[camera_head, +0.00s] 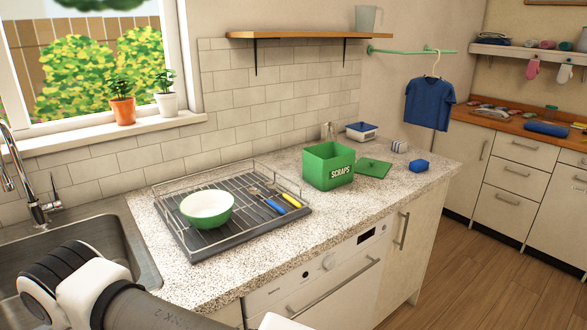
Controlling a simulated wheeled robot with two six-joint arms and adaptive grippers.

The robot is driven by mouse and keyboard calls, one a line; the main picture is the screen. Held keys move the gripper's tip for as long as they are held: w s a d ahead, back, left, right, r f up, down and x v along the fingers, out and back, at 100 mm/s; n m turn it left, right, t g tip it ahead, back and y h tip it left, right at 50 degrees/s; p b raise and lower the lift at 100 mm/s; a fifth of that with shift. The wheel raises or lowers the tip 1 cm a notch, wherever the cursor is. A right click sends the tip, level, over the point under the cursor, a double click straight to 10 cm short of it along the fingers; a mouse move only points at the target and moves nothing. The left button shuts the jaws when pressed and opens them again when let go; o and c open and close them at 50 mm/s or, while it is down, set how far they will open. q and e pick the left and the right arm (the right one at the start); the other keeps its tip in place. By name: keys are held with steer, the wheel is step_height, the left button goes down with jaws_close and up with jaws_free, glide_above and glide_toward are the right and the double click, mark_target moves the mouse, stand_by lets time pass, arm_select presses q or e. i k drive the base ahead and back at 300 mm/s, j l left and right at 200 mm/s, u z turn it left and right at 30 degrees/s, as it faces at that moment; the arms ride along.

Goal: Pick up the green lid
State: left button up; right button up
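The green lid (373,168) is a flat square with a small knob on top. It lies on the speckled counter, just right of the green scraps bin (328,166). The bin is a square box with its top open and the word SCRAPS on its front. An arm of mine shows at the lower left over the sink and counter edge, but its gripper is out of view. My other gripper is not in view either. Nothing hides the lid's top.
A dish rack (232,211) with a green bowl (207,208) and utensils stands left of the bin. A blue sponge (419,165), a striped item (400,146) and a blue-white scale (361,131) are near the lid. A blue shirt (429,104) hangs above. The counter's front strip (350,207) is clear.

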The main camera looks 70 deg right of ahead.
mark_target(369, 167)
steer(key=z, duration=2.6)
